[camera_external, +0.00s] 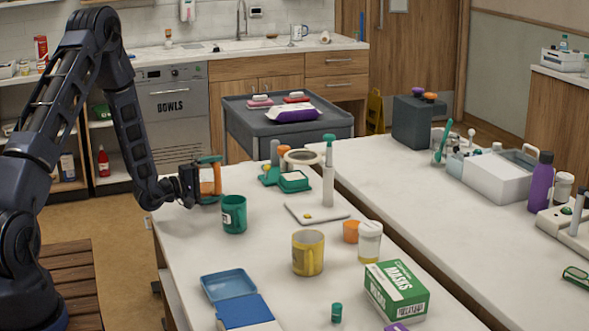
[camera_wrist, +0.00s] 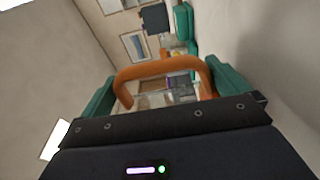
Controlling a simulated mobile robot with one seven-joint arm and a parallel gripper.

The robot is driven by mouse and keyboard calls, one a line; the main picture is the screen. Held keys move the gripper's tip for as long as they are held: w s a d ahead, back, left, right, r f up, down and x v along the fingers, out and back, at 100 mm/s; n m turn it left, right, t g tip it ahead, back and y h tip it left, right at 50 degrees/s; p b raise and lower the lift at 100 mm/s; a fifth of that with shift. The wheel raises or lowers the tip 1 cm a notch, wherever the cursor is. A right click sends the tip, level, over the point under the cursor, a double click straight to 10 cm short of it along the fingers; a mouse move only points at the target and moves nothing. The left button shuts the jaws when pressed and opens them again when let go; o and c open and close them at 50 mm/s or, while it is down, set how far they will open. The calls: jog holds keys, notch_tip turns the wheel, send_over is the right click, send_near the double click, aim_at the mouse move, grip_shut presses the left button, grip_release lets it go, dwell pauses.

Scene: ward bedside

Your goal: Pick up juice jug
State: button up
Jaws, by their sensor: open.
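The juice jug (camera_external: 208,187) shows as a small orange and clear vessel near the left edge of the bedside table (camera_external: 270,262). My gripper (camera_external: 203,180) is right at it, coming from the left. In the wrist view an orange arched handle (camera_wrist: 163,68) stands in front of the palm, between the two teal fingers of my gripper (camera_wrist: 167,88). The fingers are apart, one on each side of the handle. I cannot tell whether either finger touches it. The jug's far side and base are partly hidden.
A green mug (camera_external: 234,214) stands close to the right of the jug. A yellow mug (camera_external: 308,253), a white-lidded jar (camera_external: 370,242), a masks box (camera_external: 396,290) and a blue case (camera_external: 229,286) are nearer the camera. Teal scales (camera_external: 293,182) stand behind.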

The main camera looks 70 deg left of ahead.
jog(key=shift+w+a, duration=0.15)
jog(key=shift+w, duration=0.5)
jog(key=c, duration=1)
jog(key=shift+r, duration=0.15)
